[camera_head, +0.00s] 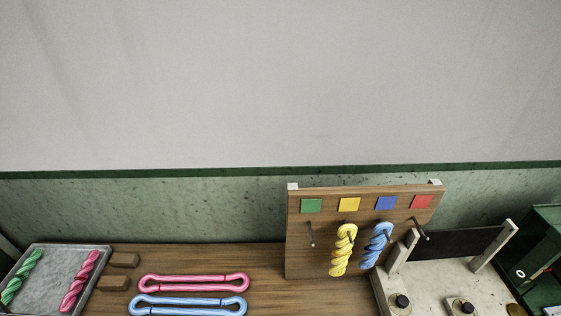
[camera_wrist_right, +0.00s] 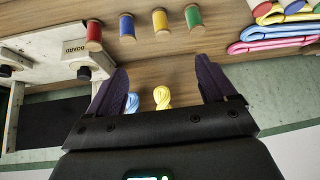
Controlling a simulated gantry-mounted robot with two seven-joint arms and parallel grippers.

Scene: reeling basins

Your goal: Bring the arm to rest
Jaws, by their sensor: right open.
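My right gripper (camera_wrist_right: 161,68) shows in the right wrist view. Its two dark fingers stand wide apart with nothing between the tips. Beyond it, parts of a yellow twisted skein (camera_wrist_right: 161,98) and a blue skein (camera_wrist_right: 132,102) show; my gripper body hides the rest. In the head view the yellow skein (camera_head: 343,250) and blue skein (camera_head: 376,246) hang on the wooden peg board (camera_head: 300,262), under the yellow and blue squares. The pegs under the green and red squares are bare. Neither arm shows in the head view, and my left gripper is out of sight.
A grey tray (camera_head: 48,276) at left holds green and pink twisted skeins. Pink (camera_head: 193,283) and blue (camera_head: 187,305) loops lie on the table. A pale stand with black knobs (camera_head: 400,301) is at right. Several thread spools (camera_wrist_right: 127,25) and folded skeins (camera_wrist_right: 272,45) show in the wrist view.

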